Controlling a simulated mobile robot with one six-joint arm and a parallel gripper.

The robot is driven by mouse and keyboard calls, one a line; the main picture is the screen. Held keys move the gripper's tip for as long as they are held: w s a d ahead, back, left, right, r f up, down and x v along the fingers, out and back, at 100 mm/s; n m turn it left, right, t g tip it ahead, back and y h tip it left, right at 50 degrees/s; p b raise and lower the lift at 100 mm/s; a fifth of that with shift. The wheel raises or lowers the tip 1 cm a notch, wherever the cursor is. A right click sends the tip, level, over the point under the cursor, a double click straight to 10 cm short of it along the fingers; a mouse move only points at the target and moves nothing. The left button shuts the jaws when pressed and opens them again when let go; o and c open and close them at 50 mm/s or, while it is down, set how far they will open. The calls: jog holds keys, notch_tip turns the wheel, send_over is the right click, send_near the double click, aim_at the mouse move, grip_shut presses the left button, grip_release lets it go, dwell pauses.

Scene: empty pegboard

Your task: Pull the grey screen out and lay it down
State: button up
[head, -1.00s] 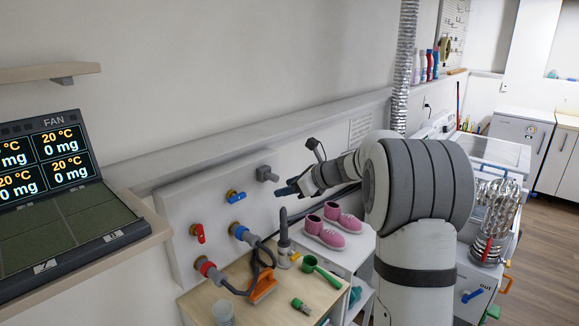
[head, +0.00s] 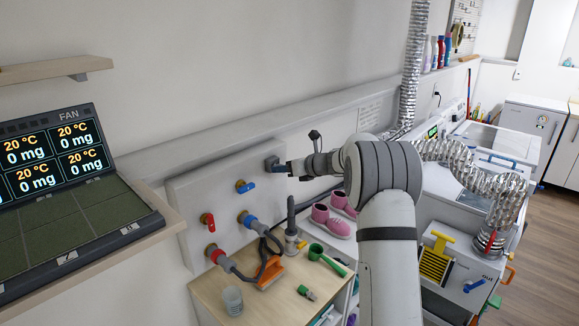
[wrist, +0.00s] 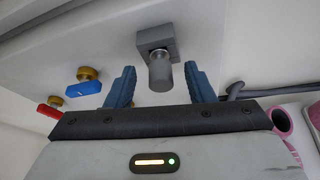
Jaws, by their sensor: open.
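The grey screen appears to be the short grey cylinder (wrist: 160,72) sticking out of a square grey block (wrist: 156,42) on the white wall panel. In the head view the block (head: 271,163) is at the panel's upper right, and my gripper largely hides the cylinder there. My gripper (wrist: 160,75) is open, with one blue finger on each side of the cylinder. In the wrist view a gap shows between each finger and the cylinder. In the head view my gripper (head: 285,168) is right at the block.
Blue-handled (head: 245,186) and red-handled (head: 208,222) valves and hose couplings are on the panel, left of my gripper. Below, the wooden tabletop (head: 225,278) holds a cup, an orange-handled tool and a green scoop. Pink shoes (head: 330,220) stand right of it.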

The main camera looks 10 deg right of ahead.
jog(key=shift+c, duration=0.6)
grip_shut()
